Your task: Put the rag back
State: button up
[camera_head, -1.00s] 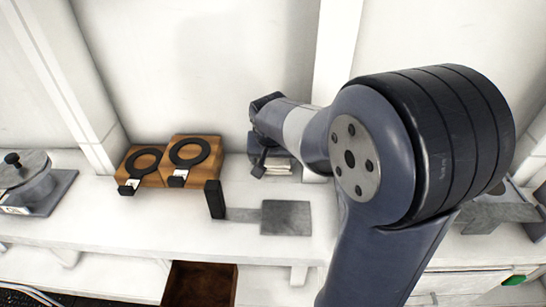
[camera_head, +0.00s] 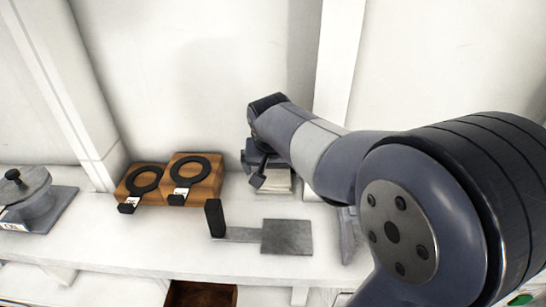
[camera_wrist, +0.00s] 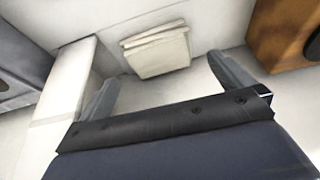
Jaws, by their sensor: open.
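The rag is most likely the folded cream cloth (camera_head: 277,183) on the white bench, close to the back wall and right of the wooden blocks. It also shows in the wrist view (camera_wrist: 157,52), just beyond the fingertips. My gripper (camera_head: 258,170) hangs over the cloth's left part and hides some of it in the head view. In the wrist view my gripper (camera_wrist: 163,72) is open and empty, with one finger to each side of the cloth. Whether the fingers touch the cloth, I cannot tell.
Two wooden blocks (camera_head: 205,188) with black rings stand left of my gripper. A flat grey plate (camera_head: 287,237) with a black upright handle lies in front. A round grey device (camera_head: 35,205) stands far left. An open brown drawer (camera_head: 200,294) shows below the bench.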

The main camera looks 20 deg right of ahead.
jog(key=v, duration=0.7)
dwell(0.5)
